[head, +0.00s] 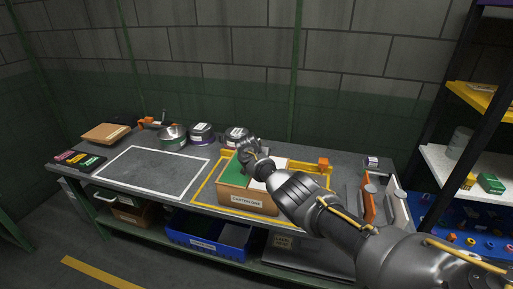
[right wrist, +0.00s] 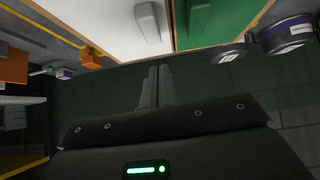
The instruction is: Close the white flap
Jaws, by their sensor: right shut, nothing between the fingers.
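The carton (head: 233,195) stands inside a yellow outline on the workbench. Its green flap (head: 234,174) is on the left, and the white flap (head: 276,164) is to the right, partly hidden by my right arm. In the right wrist view, the white flap (right wrist: 95,22) with a pale raised block and the green flap (right wrist: 205,22) lie side by side at the top. I cannot tell how far the white flap is tilted. My right gripper (head: 248,147) is over the carton; its fingers (right wrist: 154,72) are together and empty, appearing just short of the flaps' edge. My left gripper is out of view.
Dark tins (head: 201,133) and a metal pot (head: 173,137) stand along the back of the bench. An orange part (head: 323,163) is at the carton area's back right. The white-outlined area (head: 150,170) is clear. A shelf rack (head: 440,160) stands at right.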

